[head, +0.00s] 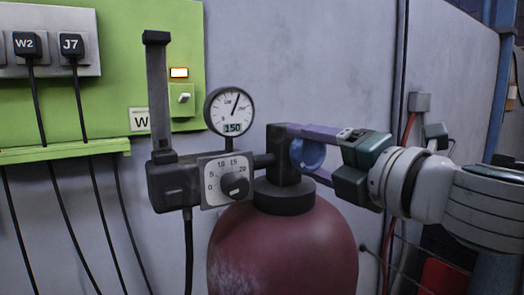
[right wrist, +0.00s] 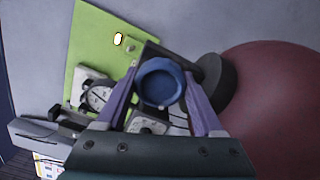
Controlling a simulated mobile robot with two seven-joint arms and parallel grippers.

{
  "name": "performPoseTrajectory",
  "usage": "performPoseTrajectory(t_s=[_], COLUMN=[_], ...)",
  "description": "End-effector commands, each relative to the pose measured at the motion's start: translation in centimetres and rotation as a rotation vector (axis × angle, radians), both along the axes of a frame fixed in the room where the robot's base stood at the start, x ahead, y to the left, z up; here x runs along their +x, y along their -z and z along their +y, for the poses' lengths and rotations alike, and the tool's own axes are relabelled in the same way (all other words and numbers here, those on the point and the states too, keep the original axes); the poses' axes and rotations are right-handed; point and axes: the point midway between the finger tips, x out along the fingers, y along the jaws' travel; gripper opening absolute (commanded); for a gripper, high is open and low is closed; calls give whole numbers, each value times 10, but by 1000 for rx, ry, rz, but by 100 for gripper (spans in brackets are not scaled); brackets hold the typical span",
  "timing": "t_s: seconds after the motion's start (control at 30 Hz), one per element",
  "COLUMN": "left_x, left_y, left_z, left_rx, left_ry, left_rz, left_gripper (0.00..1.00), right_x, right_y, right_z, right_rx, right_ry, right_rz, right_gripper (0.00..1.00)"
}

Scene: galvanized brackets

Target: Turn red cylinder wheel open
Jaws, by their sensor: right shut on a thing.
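The red cylinder (head: 283,245) stands upright with a dark valve (head: 285,195) on top. A blue wheel (head: 308,155) sits on the right side of the valve. My right gripper (head: 297,150) reaches in from the right, its purple fingers above and below the wheel, shut on it. In the right wrist view the round blue wheel (right wrist: 160,82) lies between the two fingers (right wrist: 161,92); part of the wheel's edge is hidden by the fingers in the head view. My left gripper is not in view.
A round gauge (head: 229,111) showing 150 and a regulator with a black knob (head: 235,186) sit left of the valve. A green panel (head: 120,70) with plugs W2 and J7 and hanging cables is at the left. Red hose (head: 408,130) runs down behind my right arm.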

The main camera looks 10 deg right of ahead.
Motion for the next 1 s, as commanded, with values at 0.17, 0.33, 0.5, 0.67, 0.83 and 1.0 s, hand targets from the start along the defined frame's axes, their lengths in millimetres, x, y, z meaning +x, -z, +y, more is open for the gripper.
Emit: performPoseTrajectory(t_s=[0.17,0.33,0.5,0.67,0.83,1.0], left_x=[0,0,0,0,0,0], left_y=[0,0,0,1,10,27], left_z=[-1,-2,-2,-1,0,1], left_rx=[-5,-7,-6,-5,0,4], left_ry=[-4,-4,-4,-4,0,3], left_rz=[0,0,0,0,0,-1], left_gripper=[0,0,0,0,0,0], right_x=[0,0,0,-2,-16,-43], right_y=[0,0,0,1,4,6], right_z=[1,1,0,-1,-6,-16], right_rx=[-3,-2,-1,-1,-2,-4], right_ry=[-4,-2,-1,0,-1,-2], right_rz=[-2,-1,-1,0,1,1], right_gripper=[76,95,99,99,99,99])
